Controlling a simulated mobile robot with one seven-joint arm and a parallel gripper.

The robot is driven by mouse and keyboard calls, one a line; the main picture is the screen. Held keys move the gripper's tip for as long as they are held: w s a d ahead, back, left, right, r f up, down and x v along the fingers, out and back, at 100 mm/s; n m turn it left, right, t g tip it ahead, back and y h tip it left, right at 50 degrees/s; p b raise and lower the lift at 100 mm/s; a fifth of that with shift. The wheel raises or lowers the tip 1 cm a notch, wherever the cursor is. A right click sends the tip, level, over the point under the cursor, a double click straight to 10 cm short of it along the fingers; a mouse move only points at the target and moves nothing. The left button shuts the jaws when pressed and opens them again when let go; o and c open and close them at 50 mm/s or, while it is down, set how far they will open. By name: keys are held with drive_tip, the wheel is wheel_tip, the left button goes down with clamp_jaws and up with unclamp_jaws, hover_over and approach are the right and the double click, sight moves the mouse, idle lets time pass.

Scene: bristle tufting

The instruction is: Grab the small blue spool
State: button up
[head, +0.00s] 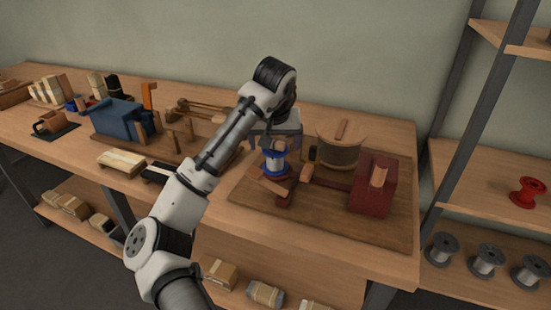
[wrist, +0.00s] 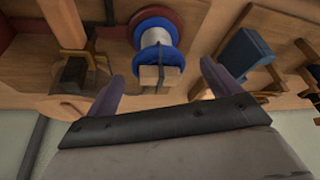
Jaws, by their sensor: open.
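A blue-flanged spool (head: 275,163) wound with pale wire stands on a red part of a wooden fixture board, below my gripper in the head view. It also shows in the wrist view (wrist: 155,38), at top centre, just beyond the fingertips. My gripper (head: 276,146) is open and points down over the spool. In the wrist view its two fingers (wrist: 161,70) are spread wide, with a small wooden block (wrist: 160,79) between them. A dark strip crosses the spool's front. I cannot tell whether either finger touches the spool.
A large wooden drum (head: 340,143) and a dark red block (head: 371,188) stand right of the spool on the board (head: 320,215). A blue machine (head: 120,118) sits further left on the bench. A red spool (head: 527,192) and several grey spools are on the right shelves.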

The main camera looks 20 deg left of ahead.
drive_tip(key=shift+p+x, duration=0.3)
drive_tip(key=shift+x, duration=2.85)
drive_tip(key=shift+d, duration=0.15)
drive_tip(key=shift+c, duration=0.4)
drive_tip(key=c, duration=1)
